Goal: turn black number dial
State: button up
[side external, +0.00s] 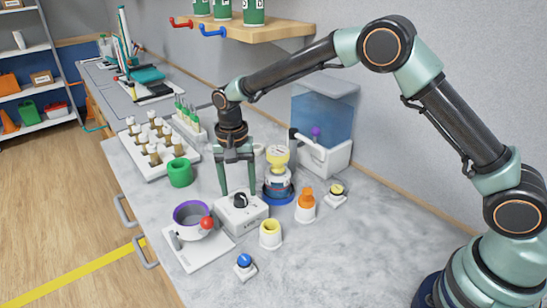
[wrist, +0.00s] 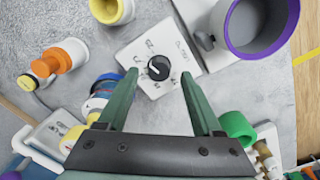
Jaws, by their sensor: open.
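The black number dial (side external: 240,201) is a round knob on top of a white box (side external: 246,216) on the grey counter. In the wrist view the dial (wrist: 158,68) has a pale pointer line, and numbers are printed around it on the box's face (wrist: 150,45). My gripper (side external: 238,193) points down over the box in the side view. In the wrist view its two green fingers (wrist: 158,80) are open, one on each side of the dial, with a gap to the dial on both sides. Nothing is held. I cannot tell how high the fingertips are above the box.
A purple-rimmed pot (side external: 192,214) with a red ball stands left of the box. A yellow cup (side external: 271,234), an orange-topped piece (side external: 306,204) and a blue-based stack (side external: 278,180) stand to the right. A green cup (side external: 180,172) is behind.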

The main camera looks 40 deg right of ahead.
aim_at(240, 195)
notch_tip(240, 195, up, 10)
jog(key=shift+w, duration=0.15)
dwell(0.4)
jog(key=s+d+r+n+t, duration=0.3)
jog(key=s+d+r+n, duration=0.1)
jog(key=s+d+r, duration=0.55)
jog(key=s+d+f+n+t, duration=0.2)
jog(key=s+d, duration=0.4)
jog(key=s, duration=0.5)
jog(key=shift+f+n+t, duration=0.15)
jog(key=shift+n+t, duration=0.35)
jog(key=shift+n, duration=0.4)
